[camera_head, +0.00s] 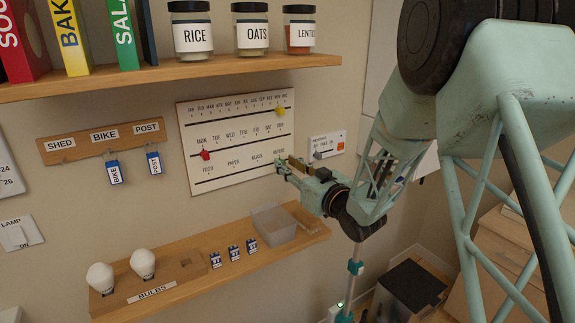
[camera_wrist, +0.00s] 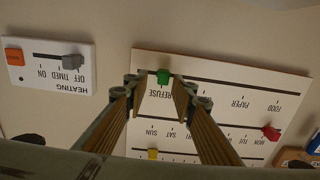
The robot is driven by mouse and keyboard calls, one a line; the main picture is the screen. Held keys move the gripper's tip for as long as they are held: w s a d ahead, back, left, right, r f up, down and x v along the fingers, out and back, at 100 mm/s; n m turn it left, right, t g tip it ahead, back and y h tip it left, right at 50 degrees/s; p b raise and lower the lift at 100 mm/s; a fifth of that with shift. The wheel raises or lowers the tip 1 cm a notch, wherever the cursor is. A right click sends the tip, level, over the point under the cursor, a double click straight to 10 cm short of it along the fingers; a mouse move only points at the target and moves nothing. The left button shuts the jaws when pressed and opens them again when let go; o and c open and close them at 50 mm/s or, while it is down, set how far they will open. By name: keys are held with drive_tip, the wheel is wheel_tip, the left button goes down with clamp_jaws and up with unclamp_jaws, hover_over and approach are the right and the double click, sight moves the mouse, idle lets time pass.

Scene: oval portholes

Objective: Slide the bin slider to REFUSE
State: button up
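The white slider board (camera_head: 237,132) hangs on the wall with three slots for months, days and bins. The green bin slider (camera_wrist: 163,77) sits at the REFUSE end of its slot, by the REFUSE label (camera_wrist: 173,93). My gripper (camera_wrist: 160,88) is open, with one finger on each side of the green slider and visible gaps between. In the head view my gripper (camera_head: 284,168) is at the board's lower right corner and hides the green slider. The GLASS label is hidden by a finger in the wrist view.
The red day slider (camera_head: 205,155) is near MON and the yellow month slider (camera_head: 280,112) is at the right end. A heating panel (camera_head: 327,143) is just right of the board.

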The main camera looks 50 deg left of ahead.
drive_tip(key=s+d, duration=0.1)
drive_tip(key=d, duration=1)
drive_tip(key=shift+s+d, duration=0.35)
drive_tip(key=shift+w, duration=0.1)
idle(0.4)
